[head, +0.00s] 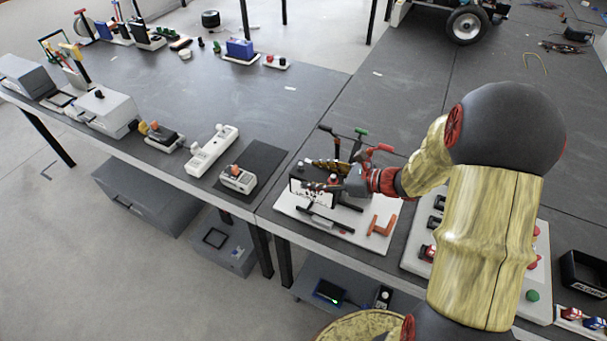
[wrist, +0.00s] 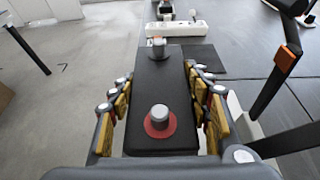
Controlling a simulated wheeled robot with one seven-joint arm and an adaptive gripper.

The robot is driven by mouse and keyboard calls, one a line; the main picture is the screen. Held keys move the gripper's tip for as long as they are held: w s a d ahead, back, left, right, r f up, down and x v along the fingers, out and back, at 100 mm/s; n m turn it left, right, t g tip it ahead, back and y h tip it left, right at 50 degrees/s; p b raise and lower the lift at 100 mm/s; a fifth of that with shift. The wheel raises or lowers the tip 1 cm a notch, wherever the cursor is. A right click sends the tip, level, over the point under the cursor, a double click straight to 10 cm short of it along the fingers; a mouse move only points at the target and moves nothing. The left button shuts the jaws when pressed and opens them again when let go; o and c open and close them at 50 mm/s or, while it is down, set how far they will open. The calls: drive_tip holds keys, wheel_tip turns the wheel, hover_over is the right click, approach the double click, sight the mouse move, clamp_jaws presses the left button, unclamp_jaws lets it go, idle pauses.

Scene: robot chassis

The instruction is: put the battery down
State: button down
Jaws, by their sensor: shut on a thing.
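The battery (wrist: 158,88) is a long black block between my fingers in the wrist view. Its top has a grey terminal with a red ring at the near end and another grey terminal at the far end. My gripper (wrist: 163,100) is shut on it, with yellow-padded fingers along both long sides. In the head view my gripper (head: 327,187) is over the white tool board (head: 287,207), and the battery (head: 311,194) shows partly as a dark block with a white printed side. The fingers hide part of it. I cannot tell whether its underside touches anything.
Tools with black, green and red handles (head: 361,133) stand upright just behind my gripper. An orange-red T-handle (head: 381,226) lies on the board's right. Left of the board are a dark mat (head: 262,160), a small grey device (head: 238,180) and a white power strip (head: 212,150).

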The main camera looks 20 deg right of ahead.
sight(337, 197)
drive_tip(key=s+d+f+b, duration=0.1)
drive_tip(key=d+f, duration=0.3)
drive_tip(key=s+d+f+b, duration=0.1)
drive_tip(key=d+f, duration=0.1)
drive_tip(key=shift+s+d+f+b, duration=0.1)
drive_tip(key=shift+s+f+b, duration=0.1)
drive_tip(key=shift+s+b, duration=0.15)
drive_tip(key=shift+f+b, duration=0.85)
drive_tip(key=shift+f, duration=0.65)
drive_tip(key=shift+f, duration=0.1)
drive_tip(key=c, duration=1.2)
unclamp_jaws()
drive_tip(key=shift+s+f, duration=0.1)
drive_tip(key=shift+f, duration=0.05)
drive_tip(key=shift+o, duration=0.2)
